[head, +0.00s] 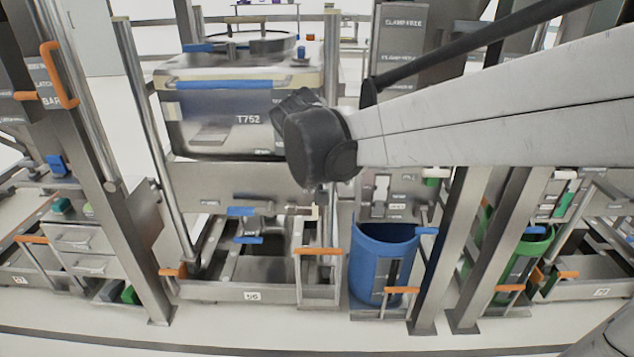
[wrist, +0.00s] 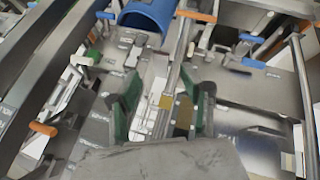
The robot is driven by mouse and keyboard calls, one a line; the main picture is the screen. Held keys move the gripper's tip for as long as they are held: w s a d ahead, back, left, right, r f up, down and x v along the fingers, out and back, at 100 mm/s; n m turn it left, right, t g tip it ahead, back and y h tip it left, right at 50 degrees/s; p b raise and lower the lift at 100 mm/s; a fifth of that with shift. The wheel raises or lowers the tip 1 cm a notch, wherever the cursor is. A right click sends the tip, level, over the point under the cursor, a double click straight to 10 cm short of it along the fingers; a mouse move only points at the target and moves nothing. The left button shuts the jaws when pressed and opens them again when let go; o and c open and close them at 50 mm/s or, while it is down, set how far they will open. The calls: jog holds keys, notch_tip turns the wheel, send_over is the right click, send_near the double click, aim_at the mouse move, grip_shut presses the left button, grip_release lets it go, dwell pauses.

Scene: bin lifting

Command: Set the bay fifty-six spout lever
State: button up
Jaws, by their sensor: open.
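The bay marked 56 (head: 252,296) is at the lower middle left of the head view, under a steel tank labelled T752 (head: 220,120). Below the tank is a pipe fitting with an upper blue handle (head: 240,211) and a lower blue handle (head: 248,240). I cannot tell which is the spout lever. In the wrist view, blue handles show at the upper right, one of them a blue bar (wrist: 253,63). My gripper (wrist: 160,92) has green-padded fingers spread apart with nothing held between them. In the head view my arm's dark wrist joint hides most of the gripper.
A blue bin (head: 385,258) stands right of the bay; it also shows in the wrist view (wrist: 148,14). A green bin (head: 515,250) is farther right. Steel posts (head: 440,255) and orange handles (head: 318,251) stand around. The floor in front is clear.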

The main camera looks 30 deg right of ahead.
jog(key=w+d+f+m+g+h+b, duration=0.3)
jog(key=w+d+f, duration=0.35)
jog(key=d, duration=0.35)
jog(key=w+d+f+m+g+h+b, duration=0.3)
jog(key=w+d+f, duration=0.4)
jog(key=d, duration=0.4)
jog(key=m+g+h+b, duration=0.3)
jog(key=m+g+b, duration=0.2)
jog(key=m+g, duration=0.25)
send_near(425, 230)
jog(key=shift+m, duration=0.25)
jog(key=b+x, duration=0.1)
jog(key=x, duration=0.2)
jog(key=b+x, duration=0.1)
jog(key=x, duration=0.3)
jog(key=f+b+x, duration=0.1)
jog(key=x, duration=0.2)
jog(key=shift+w+d+f, duration=0.1)
jog(key=shift+w+d, duration=0.15)
jog(key=shift+d, duration=0.15)
jog(key=shift+c, duration=0.2)
grip_shut()
